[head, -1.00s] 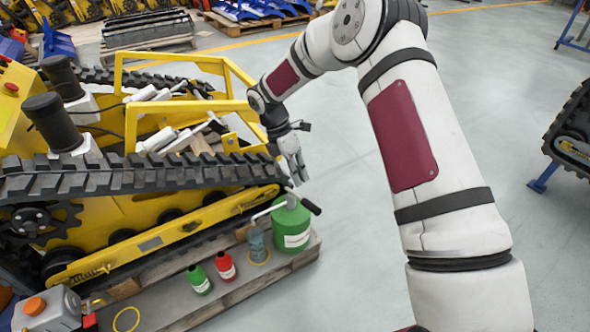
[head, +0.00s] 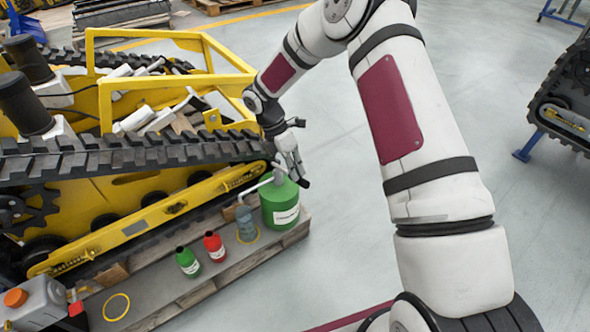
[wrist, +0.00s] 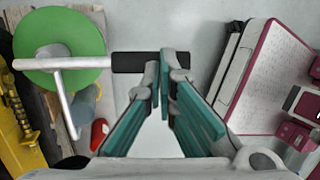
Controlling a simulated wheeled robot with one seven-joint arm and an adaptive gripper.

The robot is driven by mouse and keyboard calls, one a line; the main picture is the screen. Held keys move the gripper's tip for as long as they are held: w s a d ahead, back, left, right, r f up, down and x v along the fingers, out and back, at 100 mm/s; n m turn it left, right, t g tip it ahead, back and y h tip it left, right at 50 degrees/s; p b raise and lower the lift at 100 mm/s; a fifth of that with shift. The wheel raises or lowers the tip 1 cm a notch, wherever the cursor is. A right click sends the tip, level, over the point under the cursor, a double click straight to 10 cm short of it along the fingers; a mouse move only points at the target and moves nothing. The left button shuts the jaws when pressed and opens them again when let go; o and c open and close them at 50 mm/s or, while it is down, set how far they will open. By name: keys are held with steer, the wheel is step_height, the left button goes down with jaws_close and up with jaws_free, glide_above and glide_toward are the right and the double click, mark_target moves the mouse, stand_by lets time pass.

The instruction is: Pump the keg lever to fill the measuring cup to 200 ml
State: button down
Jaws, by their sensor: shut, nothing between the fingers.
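The green keg (head: 282,208) with a white label stands at the pallet's right end. Its lever ends in a black handle (head: 305,183). In the wrist view the handle (wrist: 135,62) sticks out sideways from a pale bar over the keg's round green top (wrist: 88,42). My gripper (head: 298,174) is shut and empty, with its fingertips (wrist: 159,72) close to the handle's free end; I cannot tell whether they touch it. The grey-blue measuring cup (head: 245,224) stands left of the keg, beneath its spout. Its liquid level is too small to read.
A red bottle (head: 215,247) and a green bottle (head: 188,263) stand left of the cup on the pallet board. A yellow ring (head: 116,307) marks a bare spot. The yellow tracked carrier (head: 150,200) rises close behind.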

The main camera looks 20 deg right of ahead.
steer(key=shift+s, duration=0.1)
steer(key=shift+s+d+f+t+y+b, duration=0.15)
steer(key=shift+s+f+t+b, duration=0.2)
steer(key=shift+f, duration=0.3)
steer(key=shift+s+d+f+t+y+b, duration=0.15)
steer(key=shift+s+f+t, duration=0.2)
steer(key=shift+f+t, duration=0.25)
step_height(320, 180, down, 7)
steer(key=s+b, duration=0.1)
steer(key=shift+s+d, duration=0.2)
steer(key=shift+s+f+t, duration=0.1)
steer(key=shift+t, duration=0.15)
step_height(320, 180, up, 14)
steer(key=s+a+p, duration=0.2)
steer(key=p, duration=0.5)
steer(key=shift+s, duration=0.4)
stand_by(0.6)
